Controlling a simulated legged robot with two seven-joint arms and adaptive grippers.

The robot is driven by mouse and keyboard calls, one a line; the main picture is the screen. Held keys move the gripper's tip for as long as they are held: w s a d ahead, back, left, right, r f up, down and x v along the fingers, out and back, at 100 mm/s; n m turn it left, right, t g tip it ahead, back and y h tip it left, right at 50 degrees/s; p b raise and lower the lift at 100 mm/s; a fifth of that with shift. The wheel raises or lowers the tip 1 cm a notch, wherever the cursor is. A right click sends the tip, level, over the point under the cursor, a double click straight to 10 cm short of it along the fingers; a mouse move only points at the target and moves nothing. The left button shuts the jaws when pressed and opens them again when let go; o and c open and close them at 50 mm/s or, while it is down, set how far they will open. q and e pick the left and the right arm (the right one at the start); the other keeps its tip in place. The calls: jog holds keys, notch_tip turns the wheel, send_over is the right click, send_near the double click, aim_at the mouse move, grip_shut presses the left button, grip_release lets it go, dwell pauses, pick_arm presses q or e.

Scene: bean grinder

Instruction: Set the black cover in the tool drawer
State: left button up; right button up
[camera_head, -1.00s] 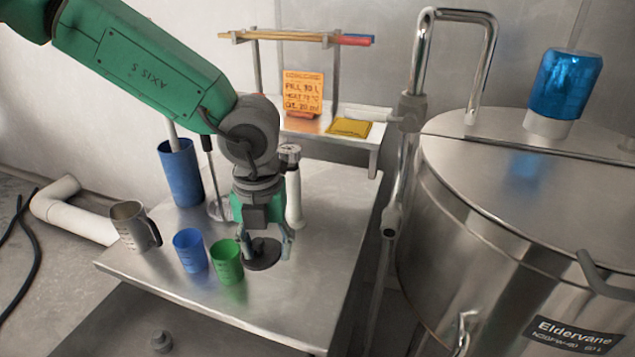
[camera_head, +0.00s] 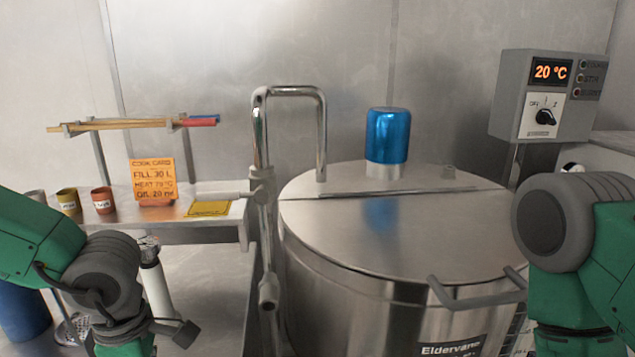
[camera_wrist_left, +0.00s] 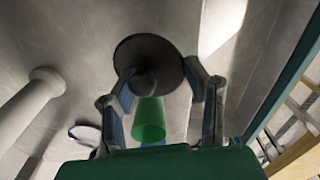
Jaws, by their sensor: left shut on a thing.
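The black cover (camera_wrist_left: 150,58), a dark round disc with a knob, shows in the left wrist view. My left gripper (camera_wrist_left: 160,84) is shut on its knob, with one finger at each side. Whether the cover touches the table below cannot be told. In the head view only the wrist of my left arm shows at the bottom left; its fingers and the cover are below the frame. My right arm shows at the right edge, its gripper out of view. I see no tool drawer in these frames.
A green cup (camera_wrist_left: 149,120) shows near the cover in the left wrist view. A white cylinder (camera_head: 155,285) stands beside my left wrist. A shelf holds an orange card (camera_head: 153,182) and small cups. A large steel kettle (camera_head: 380,240) and pipe fill the middle.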

pick_arm(q)
jog(key=m, duration=0.2)
jog(key=f+m, duration=0.1)
jog(key=m, duration=0.1)
jog(key=shift+d+m, duration=0.2)
jog(key=shift+m, duration=0.2)
jog(key=m, duration=0.2)
jog(key=f+m, duration=0.1)
jog(key=m, duration=0.3)
jog(key=shift+d+f+m, duration=0.2)
jog(key=shift+d+m, duration=0.05)
jog(key=shift+m, duration=0.15)
jog(key=m, duration=0.4)
jog(key=shift+s+d+f, duration=0.1)
jog(key=shift+d+f, duration=0.05)
jog(key=shift+f, duration=0.25)
jog(key=m, duration=0.2)
jog(key=f+m, duration=0.1)
jog(key=m, duration=0.2)
jog(key=shift+d+m, duration=0.2)
jog(key=shift+m, duration=0.1)
